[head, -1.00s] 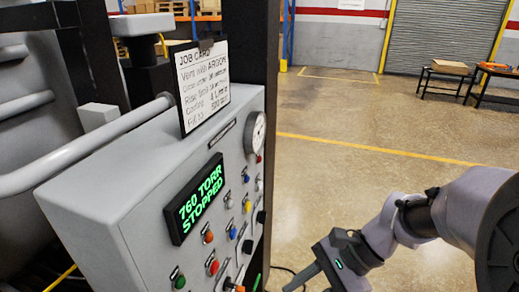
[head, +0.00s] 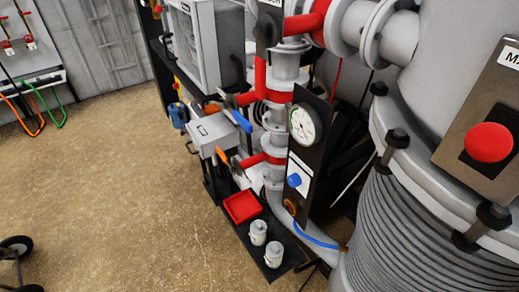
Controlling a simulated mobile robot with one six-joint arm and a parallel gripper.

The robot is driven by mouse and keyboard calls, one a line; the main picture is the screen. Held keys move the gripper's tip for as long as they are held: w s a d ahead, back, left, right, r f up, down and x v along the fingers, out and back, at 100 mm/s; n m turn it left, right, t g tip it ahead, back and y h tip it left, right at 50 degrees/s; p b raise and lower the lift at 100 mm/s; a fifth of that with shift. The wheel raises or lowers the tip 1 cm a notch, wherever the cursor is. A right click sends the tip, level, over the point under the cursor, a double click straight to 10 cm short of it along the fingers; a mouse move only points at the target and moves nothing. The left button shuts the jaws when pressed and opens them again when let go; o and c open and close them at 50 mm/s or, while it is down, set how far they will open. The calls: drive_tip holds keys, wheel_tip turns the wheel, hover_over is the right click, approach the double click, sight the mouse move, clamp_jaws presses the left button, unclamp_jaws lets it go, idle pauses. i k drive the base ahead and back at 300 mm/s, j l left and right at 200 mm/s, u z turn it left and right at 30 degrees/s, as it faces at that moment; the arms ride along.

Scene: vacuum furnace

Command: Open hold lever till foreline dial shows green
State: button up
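A round white dial (head: 303,125) sits on a dark upright panel beside the grey and red pipework, right of the picture's middle. Its needle and the colour it points to are too small to read. Left of it, a lever with a blue handle (head: 241,121) sticks out from the pipework. A lever with an orange handle (head: 223,156) is just below it. I cannot read which one is the hold lever. My gripper is out of view now.
A blue knob (head: 294,180) is below the dial. A dark tray (head: 238,236) on the floor bears a red bin (head: 242,207) and two small grey canisters (head: 265,244). A large red button (head: 488,142) and bellows (head: 425,240) are at the right. Floor at left is mostly clear.

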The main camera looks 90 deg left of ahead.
sight(219, 151)
drive_tip(key=u, duration=3.35)
drive_tip(key=i+j, duration=0.2)
drive_tip(key=i, duration=0.25)
drive_tip(key=i+j, duration=0.25)
drive_tip(key=i, duration=0.15)
drive_tip(key=i+j+u, duration=0.1)
drive_tip(key=i, duration=0.35)
drive_tip(key=k+j, duration=0.05)
drive_tip(key=j, duration=0.05)
